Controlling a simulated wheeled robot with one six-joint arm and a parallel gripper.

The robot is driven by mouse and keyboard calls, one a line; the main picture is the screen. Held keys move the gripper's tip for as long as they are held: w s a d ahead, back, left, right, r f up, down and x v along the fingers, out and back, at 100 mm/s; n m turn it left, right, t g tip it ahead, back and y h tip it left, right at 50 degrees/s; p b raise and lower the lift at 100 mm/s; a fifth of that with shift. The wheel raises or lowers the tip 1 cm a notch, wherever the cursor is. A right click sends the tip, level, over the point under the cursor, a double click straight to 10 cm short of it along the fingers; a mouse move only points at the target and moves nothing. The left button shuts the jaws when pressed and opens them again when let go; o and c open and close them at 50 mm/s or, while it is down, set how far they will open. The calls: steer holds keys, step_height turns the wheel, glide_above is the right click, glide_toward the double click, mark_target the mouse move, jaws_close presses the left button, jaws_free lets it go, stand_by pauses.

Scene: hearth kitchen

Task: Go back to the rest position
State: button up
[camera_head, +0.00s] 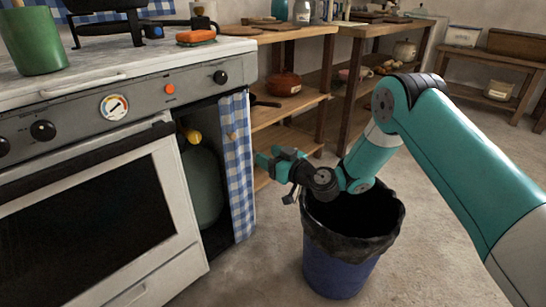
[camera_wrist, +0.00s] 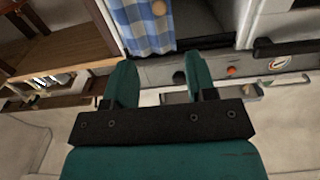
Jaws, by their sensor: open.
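My gripper (camera_head: 268,163) is in the middle of the head view, at the end of my teal arm. It is in front of the wooden shelves and to the right of the blue checked curtain. In the wrist view my gripper (camera_wrist: 160,85) has its two teal fingers spread apart with nothing between them. The wrist view looks tilted over, with the curtain (camera_wrist: 140,25) and stove front beyond the fingers. My arm reaches in from the right of the head view, above a blue bin.
The blue bin (camera_head: 338,277) with a black liner stands on the floor below my arm. The white stove (camera_head: 100,210) is at left, with a green pot (camera_head: 32,42) on top. Wooden shelves (camera_head: 270,115) hold a red-brown pot (camera_head: 283,84). Floor is clear around the bin.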

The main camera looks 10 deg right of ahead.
steer(key=shift+s+d, duration=0.4)
steer(key=shift+s, duration=0.15)
steer(key=shift+r, duration=0.1)
steer(key=s+a+r+n+g, duration=0.5)
steer(key=s+r+g, duration=0.4)
steer(key=s+r, duration=0.5)
steer(key=s+d+r+m+g+h, duration=0.1)
steer(key=s+d+m+g+h, duration=0.3)
steer(key=s, duration=0.9)
steer(key=s+d+r+m+g+h, duration=0.1)
steer(key=s+d+m+h, duration=0.15)
steer(key=s+d, duration=0.7)
steer(key=s+a+r+p, duration=0.1)
steer(key=r+p, duration=1.5)
steer(key=p, duration=0.1)
steer(key=s+a+r+p, duration=0.2)
steer(key=r+p, duration=1.4)
steer(key=r, duration=0.1)
steer(key=shift+s+a+r+n+h+p, duration=0.2)
steer(key=shift+r+n+h+p, duration=0.1)
steer(key=shift+n+h+p, duration=0.1)
